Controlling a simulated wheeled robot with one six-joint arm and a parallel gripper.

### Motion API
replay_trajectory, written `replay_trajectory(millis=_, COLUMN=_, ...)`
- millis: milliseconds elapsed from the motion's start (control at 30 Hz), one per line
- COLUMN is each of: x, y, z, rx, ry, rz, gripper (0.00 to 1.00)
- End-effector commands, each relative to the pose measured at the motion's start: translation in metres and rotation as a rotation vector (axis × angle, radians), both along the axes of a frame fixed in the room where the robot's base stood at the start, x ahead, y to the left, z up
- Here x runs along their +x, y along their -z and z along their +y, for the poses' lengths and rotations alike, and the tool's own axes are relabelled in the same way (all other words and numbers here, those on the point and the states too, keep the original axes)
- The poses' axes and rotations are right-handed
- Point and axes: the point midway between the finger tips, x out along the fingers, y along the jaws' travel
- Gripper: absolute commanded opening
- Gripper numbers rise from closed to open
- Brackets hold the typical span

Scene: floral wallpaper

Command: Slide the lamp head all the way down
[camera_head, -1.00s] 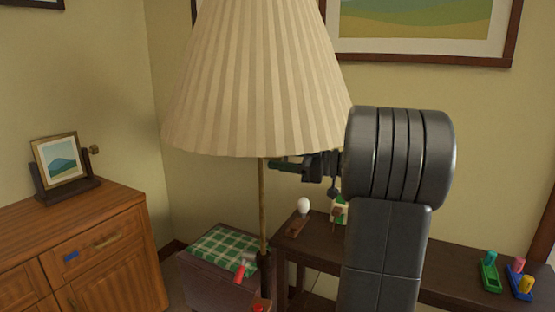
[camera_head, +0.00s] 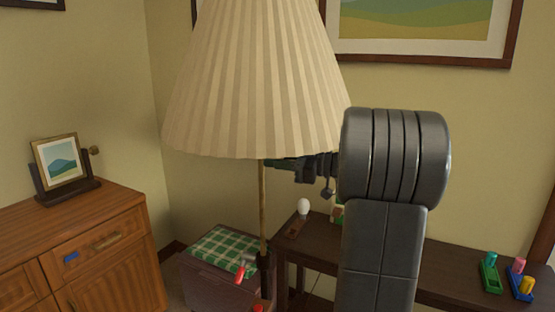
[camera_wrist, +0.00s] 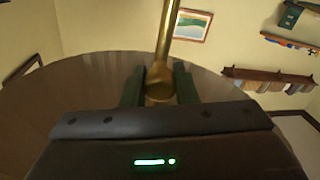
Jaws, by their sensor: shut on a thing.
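The lamp head is a pleated cream shade (camera_head: 255,90) on a thin brass pole (camera_head: 262,205). My gripper (camera_head: 275,164) is at the pole just under the shade's lower rim, coming from the right, and the rim partly hides it. In the wrist view, my gripper's dark green fingers (camera_wrist: 160,88) are shut on a brass collar (camera_wrist: 158,92) with the pole (camera_wrist: 167,35) rising from it. The join between collar and shade is hidden.
A dark side table (camera_head: 450,270) with a small white bulb (camera_head: 304,206) and coloured items stands at right. A brown chest with a green checked cloth (camera_head: 225,248) is beside the pole's lower part. A wooden cabinet (camera_head: 120,215) is at left.

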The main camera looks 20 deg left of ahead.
Motion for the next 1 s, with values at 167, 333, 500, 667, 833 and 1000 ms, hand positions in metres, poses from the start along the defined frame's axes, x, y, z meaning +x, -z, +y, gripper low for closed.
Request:
replay_trajectory(millis=167, x=0.0, y=0.023, z=0.0, rx=-0.001, ry=-0.001, rz=0.005, gripper=0.0)
replay_trajectory(millis=333, x=0.0, y=0.061, z=0.0, rx=-0.002, ry=-0.001, rz=0.008, gripper=0.0)
replay_trajectory(millis=500, x=0.0, y=0.109, z=0.0, rx=-0.002, ry=-0.002, rz=0.009, gripper=0.0)
replay_trajectory(millis=667, x=0.0, y=0.154, z=0.0, rx=-0.002, ry=-0.002, rz=0.008, gripper=0.0)
replay_trajectory(millis=833, x=0.0, y=0.199, z=0.0, rx=-0.002, ry=-0.002, rz=0.007, gripper=0.0)
replay_trajectory(millis=1000, x=-0.001, y=0.236, z=0.0, rx=-0.002, ry=-0.002, rz=0.006, gripper=0.0)
